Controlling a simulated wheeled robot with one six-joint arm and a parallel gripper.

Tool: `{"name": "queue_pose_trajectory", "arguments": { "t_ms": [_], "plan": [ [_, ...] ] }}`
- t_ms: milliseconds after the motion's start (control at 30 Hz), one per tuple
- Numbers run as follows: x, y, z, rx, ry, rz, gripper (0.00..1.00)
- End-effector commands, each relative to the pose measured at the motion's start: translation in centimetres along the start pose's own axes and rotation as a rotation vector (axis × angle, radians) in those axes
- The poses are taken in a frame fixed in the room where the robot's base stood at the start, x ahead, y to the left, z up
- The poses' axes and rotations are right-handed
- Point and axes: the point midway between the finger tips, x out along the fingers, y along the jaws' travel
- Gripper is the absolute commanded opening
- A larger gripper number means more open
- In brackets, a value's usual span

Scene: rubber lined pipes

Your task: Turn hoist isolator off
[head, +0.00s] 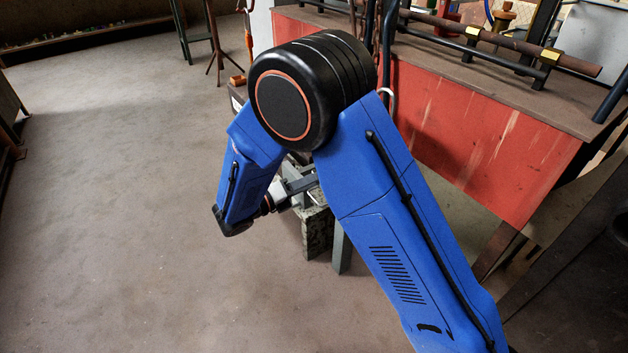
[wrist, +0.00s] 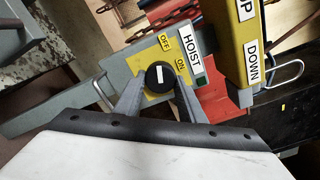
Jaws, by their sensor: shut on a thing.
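The hoist isolator is a black round knob (wrist: 159,77) with a white bar mark, set on a yellow plate (wrist: 149,92) on a grey box. The plate reads OFF above the knob and ON to its right. The white bar stands nearly upright in the picture, its upper end more toward OFF than ON; which end is the pointer I cannot tell. A white HOIST label (wrist: 191,54) is beside the plate. My gripper (wrist: 160,80) is shut on the knob, one finger on each side. In the head view my arm largely hides the gripper and knob.
A yellow pendant (wrist: 242,65) marked UP (partly cut off) and DOWN is close right of the isolator. Bent wire loops stick out nearby. In the head view a red bench (head: 470,140) with pipes stands behind my arm; the floor (head: 110,200) at left is clear.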

Motion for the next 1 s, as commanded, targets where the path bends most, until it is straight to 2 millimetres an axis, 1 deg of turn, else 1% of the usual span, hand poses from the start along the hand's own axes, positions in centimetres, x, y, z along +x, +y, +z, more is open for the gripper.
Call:
{"name": "queue_pose_trajectory", "arguments": {
  "t_ms": [200, 400, 667, 1000],
  "plan": [
    [-0.07, -0.06, 0.08, -0.153, -0.002, 0.001, 0.14],
    [-0.07, -0.10, 0.10, -0.251, -0.002, 0.002, 0.14],
    [-0.08, -0.12, 0.11, -0.308, -0.002, 0.002, 0.14],
    [-0.08, -0.11, 0.12, -0.315, -0.002, 0.002, 0.14]
  ]
}}
